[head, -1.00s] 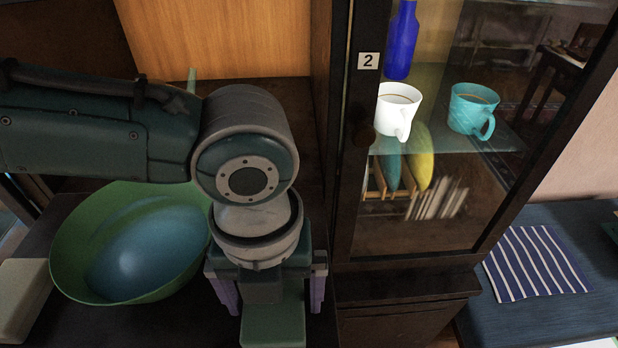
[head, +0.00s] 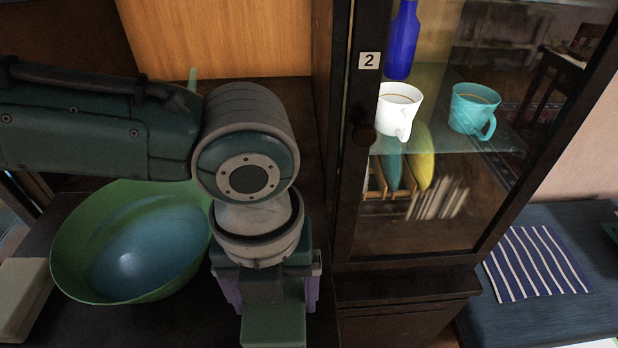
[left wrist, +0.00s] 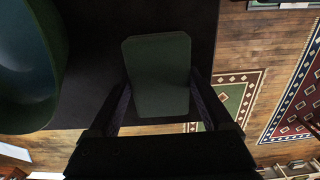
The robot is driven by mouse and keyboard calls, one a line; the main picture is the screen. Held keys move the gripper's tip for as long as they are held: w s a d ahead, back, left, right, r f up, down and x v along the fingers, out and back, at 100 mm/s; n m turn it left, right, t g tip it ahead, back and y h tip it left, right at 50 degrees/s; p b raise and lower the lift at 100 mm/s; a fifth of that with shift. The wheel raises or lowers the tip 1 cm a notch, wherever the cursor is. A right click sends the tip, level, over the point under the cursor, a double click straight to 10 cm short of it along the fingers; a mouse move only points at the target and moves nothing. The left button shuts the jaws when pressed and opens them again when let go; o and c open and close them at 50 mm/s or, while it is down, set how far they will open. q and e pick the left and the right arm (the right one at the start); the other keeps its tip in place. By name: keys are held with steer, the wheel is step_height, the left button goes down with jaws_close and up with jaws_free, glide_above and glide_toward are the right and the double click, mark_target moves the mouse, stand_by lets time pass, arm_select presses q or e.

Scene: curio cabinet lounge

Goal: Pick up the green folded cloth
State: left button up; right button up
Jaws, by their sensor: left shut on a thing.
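The green folded cloth (left wrist: 159,76) shows in the left wrist view as a dark green slab with rounded corners. It lies between the two fingers of my left gripper (left wrist: 160,106), which is shut on it, one finger at each side. In the head view my left gripper (head: 271,292) points down at the right of the green bowl, and my arm hides much of the spot around it. I cannot tell whether the cloth is clear of the dark surface. My right gripper is not in view.
A large green bowl (head: 75,245) with a blue inside stands close on the left. A pale block (head: 22,285) lies at the far left. On the right a glass-door cabinet (head: 345,200) holds a white mug (head: 398,112), a teal mug (head: 470,108) and a blue bottle (head: 402,45).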

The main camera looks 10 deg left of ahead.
arm_select(q)
step_height(320, 180, up, 20)
steer(key=shift+b, duration=0.35)
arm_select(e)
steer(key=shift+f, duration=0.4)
